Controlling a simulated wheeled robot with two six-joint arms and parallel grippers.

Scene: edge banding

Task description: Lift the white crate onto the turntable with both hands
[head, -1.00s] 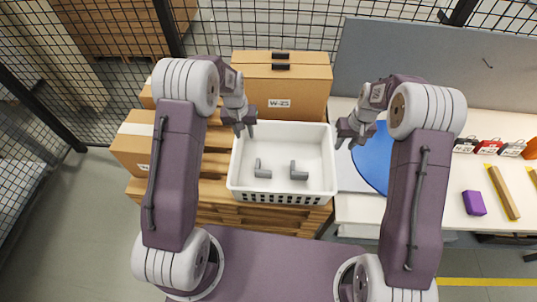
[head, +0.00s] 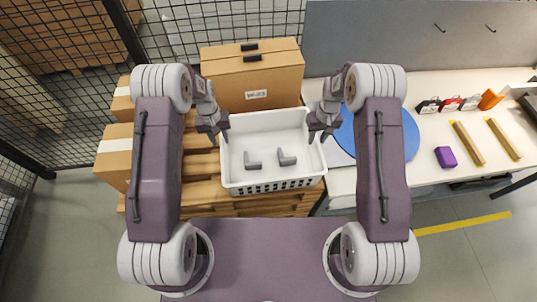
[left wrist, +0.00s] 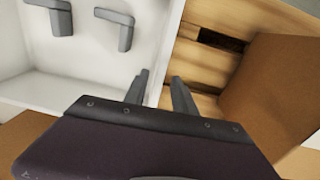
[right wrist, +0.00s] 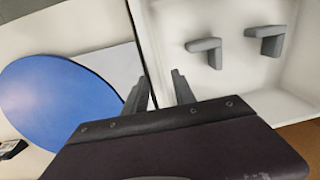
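The white crate (head: 272,186) stands on the wooden pallet beside the table, with two grey L-shaped parts (head: 287,158) (head: 253,161) inside. The blue round turntable (head: 398,135) lies on the table to the right, partly hidden by my right arm; it also shows in the right wrist view (right wrist: 60,100). My left gripper (head: 213,133) is at the crate's left rim, its open fingers (left wrist: 161,88) on either side of the wall. My right gripper (head: 324,132) is at the right rim, its open fingers (right wrist: 158,88) likewise astride the wall. Contact with the wall cannot be told.
A cardboard box (head: 255,75) stands close behind the crate, and more boxes (head: 115,155) stand to its left. The white table (head: 432,172) holds a purple block (head: 446,157), wooden strips (head: 468,143) and small cases at the right. A grey panel rises behind it.

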